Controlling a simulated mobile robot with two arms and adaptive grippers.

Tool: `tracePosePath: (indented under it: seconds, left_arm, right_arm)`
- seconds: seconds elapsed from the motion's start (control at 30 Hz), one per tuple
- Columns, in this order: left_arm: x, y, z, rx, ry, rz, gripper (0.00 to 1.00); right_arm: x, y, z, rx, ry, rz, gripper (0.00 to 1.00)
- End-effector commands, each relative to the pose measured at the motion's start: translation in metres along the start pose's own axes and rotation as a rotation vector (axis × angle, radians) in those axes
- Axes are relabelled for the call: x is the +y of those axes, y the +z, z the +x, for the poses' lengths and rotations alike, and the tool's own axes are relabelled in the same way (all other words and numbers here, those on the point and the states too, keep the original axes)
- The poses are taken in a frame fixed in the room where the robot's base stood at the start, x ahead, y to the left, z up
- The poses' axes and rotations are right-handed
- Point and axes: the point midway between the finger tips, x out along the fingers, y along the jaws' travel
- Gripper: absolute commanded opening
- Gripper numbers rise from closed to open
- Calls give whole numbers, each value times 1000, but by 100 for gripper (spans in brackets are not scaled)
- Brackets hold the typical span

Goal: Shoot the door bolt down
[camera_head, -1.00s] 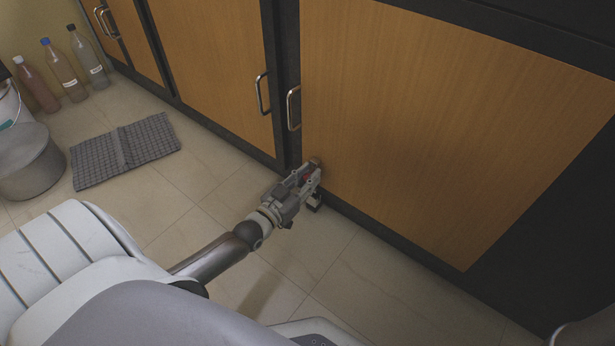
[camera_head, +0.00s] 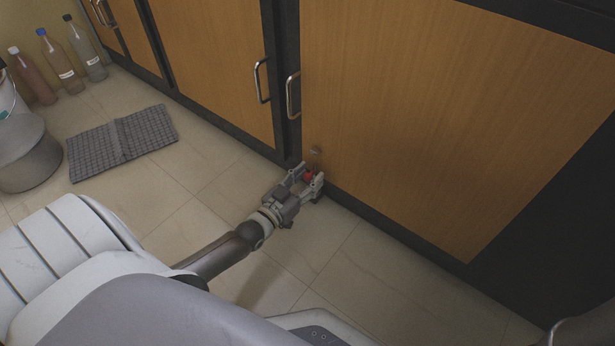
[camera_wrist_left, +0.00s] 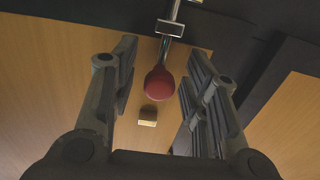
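The door bolt is low on the large wooden door. Its red knob (camera_head: 309,175) shows between my left gripper's fingers, and the left wrist view shows the knob (camera_wrist_left: 160,83) on a shiny metal rod (camera_wrist_left: 167,47). The rod runs through a metal bracket (camera_wrist_left: 170,28). A small brass-coloured piece (camera_wrist_left: 148,117) is on the door panel, apart from the knob. My left gripper (camera_head: 308,173) is open, with one finger on each side of the knob. I see a gap on both sides. My right gripper is not in view.
The cabinet doors have metal handles (camera_head: 293,96) above the bolt. A grey mat (camera_head: 122,143), several bottles (camera_head: 58,62) and a bucket (camera_head: 27,155) are on the left of the tiled floor. The floor in front of the door is clear.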

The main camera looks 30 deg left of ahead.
Motion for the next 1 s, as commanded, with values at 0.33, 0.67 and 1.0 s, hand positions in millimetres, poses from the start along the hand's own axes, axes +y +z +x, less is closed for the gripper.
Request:
tracePosePath:
  seconds: [0.33,0.67,1.0]
  left_arm:
    - [0,-1,-4,3,0,0,43]
    - [0,0,-52,-1,1,1,43]
    - [0,0,-106,0,0,0,43]
  right_arm:
    - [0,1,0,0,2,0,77]
    - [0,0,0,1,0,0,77]
    - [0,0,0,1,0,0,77]
